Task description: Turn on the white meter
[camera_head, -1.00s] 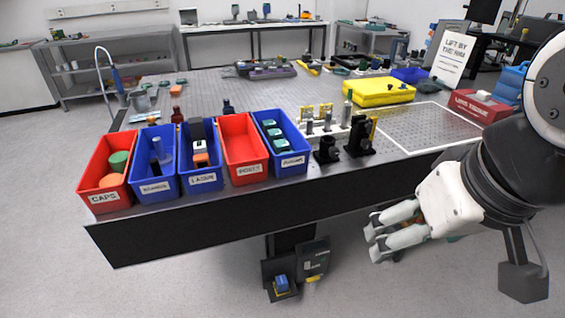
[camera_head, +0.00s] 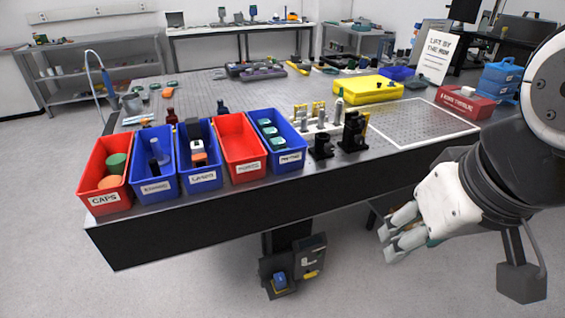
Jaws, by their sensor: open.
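My gripper (camera_head: 389,243) is in the lower right of the head view, in front of the table's front edge and below the tabletop. Its fingers point left, are spread apart and hold nothing that I can see. I cannot pick out a white meter for certain in this view. A small white, orange and black device (camera_head: 199,156) sits in a blue bin (camera_head: 203,179) on the table, well to the left of my gripper. Whether it is a meter, I cannot tell.
The perforated metal table (camera_head: 215,99) carries several red and blue bins along its front left. Black mounts (camera_head: 353,131), a yellow case (camera_head: 368,90) and a red box (camera_head: 465,102) stand farther right. A white-outlined area (camera_head: 420,122) is clear. A dark unit (camera_head: 292,268) is under the table.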

